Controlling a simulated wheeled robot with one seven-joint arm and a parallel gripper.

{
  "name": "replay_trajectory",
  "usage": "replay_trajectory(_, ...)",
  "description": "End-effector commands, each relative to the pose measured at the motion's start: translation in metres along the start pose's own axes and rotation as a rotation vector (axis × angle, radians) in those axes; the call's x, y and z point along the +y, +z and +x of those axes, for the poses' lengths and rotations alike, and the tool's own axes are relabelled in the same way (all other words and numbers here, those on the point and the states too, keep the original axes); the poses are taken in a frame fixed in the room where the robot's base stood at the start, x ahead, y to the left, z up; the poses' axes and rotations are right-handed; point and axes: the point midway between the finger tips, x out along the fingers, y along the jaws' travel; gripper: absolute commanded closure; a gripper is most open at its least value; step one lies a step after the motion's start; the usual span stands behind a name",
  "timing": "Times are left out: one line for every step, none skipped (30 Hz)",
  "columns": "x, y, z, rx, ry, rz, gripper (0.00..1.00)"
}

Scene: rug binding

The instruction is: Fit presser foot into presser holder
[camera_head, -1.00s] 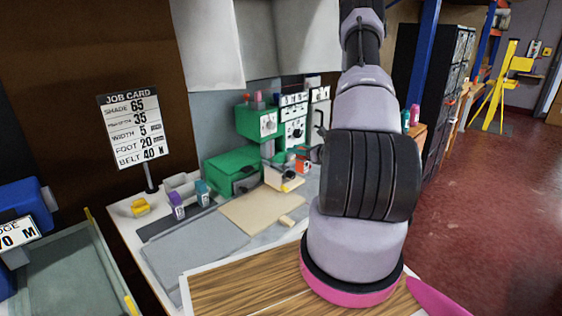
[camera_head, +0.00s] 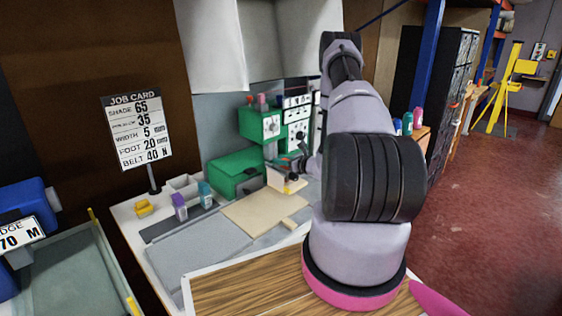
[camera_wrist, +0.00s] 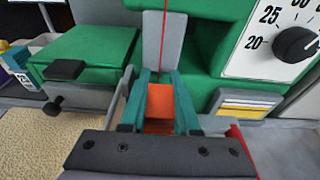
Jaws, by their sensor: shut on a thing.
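My gripper (camera_wrist: 161,82) has teal fingers shut on an orange block (camera_wrist: 159,101), which looks like the presser foot. Behind it in the wrist view stands a grey upright bar (camera_wrist: 152,40) with a thin red line in front, on the green sewing machine (camera_wrist: 205,62); it may be the presser holder. The orange block shows below the bar; whether they touch cannot be told. In the head view my gripper (camera_head: 291,163) is small, in front of the green machine (camera_head: 258,125), and the foot is not clear there.
A green box part (camera_wrist: 95,52) with a dark knob lies left of my gripper. A dial (camera_wrist: 296,42) is at right. In the head view, a job card (camera_head: 136,130) reads foot 20. A beige board (camera_head: 255,210) and grey mat (camera_head: 195,250) lie on the bench.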

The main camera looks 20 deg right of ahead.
Motion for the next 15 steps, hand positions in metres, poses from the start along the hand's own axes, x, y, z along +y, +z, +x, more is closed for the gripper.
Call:
replay_trajectory(-0.0002,-0.0005,0.0004,-0.001,0.0,0.0,1.0)
replay_trajectory(-0.0003,-0.0004,0.0004,-0.002,0.0,-0.001,1.0)
replay_trajectory(-0.0002,-0.0002,0.0004,-0.002,0.0,-0.001,1.0)
replay_trajectory(-0.0002,-0.0001,0.0004,-0.002,0.0,-0.001,1.0)
replay_trajectory(-0.0002,-0.0001,0.0004,-0.002,0.0,-0.001,1.0)
replay_trajectory(-0.0002,-0.0001,0.0003,-0.001,0.0,-0.001,1.0)
replay_trajectory(-0.0001,-0.0002,0.0003,-0.001,0.0,-0.001,1.0)
replay_trajectory(-0.0001,-0.0007,0.0004,-0.001,0.0,0.0,1.0)
replay_trajectory(0.0,-0.0017,0.0006,-0.001,0.0,0.0,1.0)
replay_trajectory(0.0,-0.0028,0.0008,-0.001,0.0,0.0,1.0)
replay_trajectory(0.0,-0.0034,0.0008,-0.001,0.0,0.0,0.67)
replay_trajectory(0.0,-0.003,0.0008,-0.001,0.0,0.0,0.51)
replay_trajectory(0.0,-0.0029,0.0008,-0.001,0.0,0.0,0.4)
replay_trajectory(0.0,-0.0028,0.0007,-0.001,0.0,0.0,0.4)
replay_trajectory(0.0,-0.0028,0.0007,-0.001,0.0,0.0,0.4)
